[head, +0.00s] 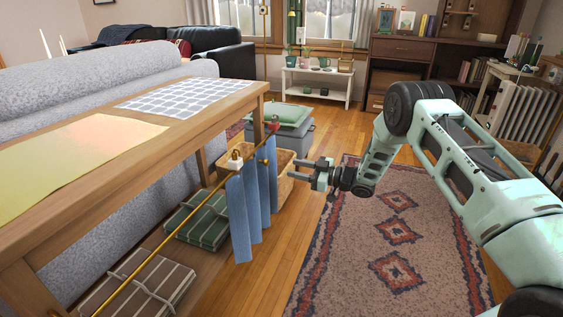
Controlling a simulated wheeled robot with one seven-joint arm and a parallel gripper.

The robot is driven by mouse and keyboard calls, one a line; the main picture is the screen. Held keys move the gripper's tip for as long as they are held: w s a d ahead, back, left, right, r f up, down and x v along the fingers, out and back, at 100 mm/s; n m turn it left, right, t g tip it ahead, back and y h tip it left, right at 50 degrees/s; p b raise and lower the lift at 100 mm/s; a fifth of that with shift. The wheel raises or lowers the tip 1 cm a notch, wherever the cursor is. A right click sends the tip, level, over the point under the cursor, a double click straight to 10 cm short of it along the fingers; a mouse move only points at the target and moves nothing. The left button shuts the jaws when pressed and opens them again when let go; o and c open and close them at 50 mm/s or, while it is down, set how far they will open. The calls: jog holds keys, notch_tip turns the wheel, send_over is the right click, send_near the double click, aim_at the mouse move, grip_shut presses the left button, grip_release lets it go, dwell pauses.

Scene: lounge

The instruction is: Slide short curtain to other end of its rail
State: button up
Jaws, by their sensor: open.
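The short blue curtain (251,207) hangs in folds from a thin brass rail (155,255) along the front of a wooden table. It is gathered at the far end of the rail, near the table's far leg. A pale block with a brass knob (235,160) sits at the curtain's near top edge. A small red piece (272,125) is at the rail's far end. My gripper (300,170) is open and empty, to the right of the curtain and apart from it, with its fingers pointing left.
The wooden table (190,140) carries a yellow sheet and a checked cloth. Folded striped textiles (195,220) lie on its lower shelf. A wicker basket (285,180) and a grey bin with a green lid (290,118) stand behind the curtain.

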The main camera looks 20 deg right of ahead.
jog(key=p+v, duration=0.1)
jog(key=v, duration=0.7)
jog(key=w+a+r+m+h, duration=0.3)
jog(key=a+r+h, duration=0.3)
jog(key=a+r, duration=0.5)
jog(key=s+a+r+m+g+h, duration=0.1)
jog(key=s+a+r+h, duration=0.1)
jog(key=s+a, duration=0.35)
jog(key=s+a+r+m+g+h, duration=0.1)
jog(key=s+a+g, duration=0.15)
jog(key=s, duration=0.55)
jog(key=s+a+r+g+h, duration=0.1)
jog(key=s+a+g+h, duration=0.15)
jog(key=s, duration=0.45)
jog(key=s+d+r+g+h, duration=0.15)
jog(key=s+g, duration=0.35)
jog(key=s, duration=2.2)
notch_tip(320, 180, up, 32)
jog(key=p, duration=3.2)
jog(key=shift+h+p, duration=0.3)
jog(key=shift+p, duration=0.05)
